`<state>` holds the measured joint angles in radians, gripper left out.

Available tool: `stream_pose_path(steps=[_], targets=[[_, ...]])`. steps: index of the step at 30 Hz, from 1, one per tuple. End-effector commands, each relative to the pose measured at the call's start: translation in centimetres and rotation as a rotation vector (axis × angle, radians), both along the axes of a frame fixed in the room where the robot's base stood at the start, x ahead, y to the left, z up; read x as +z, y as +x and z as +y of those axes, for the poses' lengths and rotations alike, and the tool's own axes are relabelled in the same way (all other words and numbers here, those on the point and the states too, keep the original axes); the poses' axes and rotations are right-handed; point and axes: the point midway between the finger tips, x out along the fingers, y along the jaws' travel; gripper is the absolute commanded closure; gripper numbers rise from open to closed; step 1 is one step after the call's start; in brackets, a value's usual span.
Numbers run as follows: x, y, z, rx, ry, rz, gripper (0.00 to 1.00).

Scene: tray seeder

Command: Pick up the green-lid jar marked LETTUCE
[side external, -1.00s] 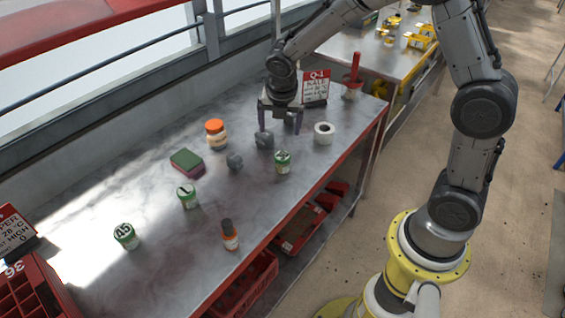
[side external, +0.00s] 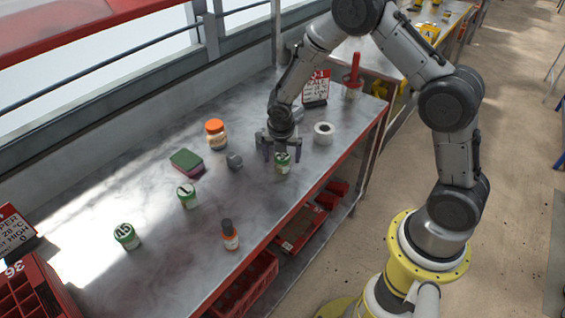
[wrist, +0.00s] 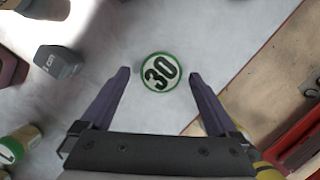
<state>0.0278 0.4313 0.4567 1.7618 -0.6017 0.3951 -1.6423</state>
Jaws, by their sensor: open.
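Three green-lid jars stand on the metal bench. The nearest to my gripper (side external: 282,153) is a jar (side external: 283,161) at the bench's right part; its lid, marked 30, shows in the wrist view (wrist: 160,72). My open gripper is above this jar, with its fingers on either side of the lid in the wrist view. The word LETTUCE is not readable on any jar.
An orange-lid jar (side external: 216,134), a green-topped sponge (side external: 187,161), a grey block (side external: 235,161) and a white tape roll (side external: 324,132) stand around. A dark-capped bottle (side external: 229,236) is near the front edge. A sign (side external: 316,87) stands at the back right.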

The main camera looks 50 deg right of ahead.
Motion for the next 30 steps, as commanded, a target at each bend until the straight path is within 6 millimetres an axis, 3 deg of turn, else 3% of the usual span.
stream_pose_path(steps=[6,15,30], targets=[[-2.8,0.5,-0.9,-0.002,-0.001,0.003,0.05],[-3.2,0.6,-1.0,-0.001,0.000,0.000,0.05],[-3.2,0.6,-1.0,-0.001,0.000,0.001,0.93]])
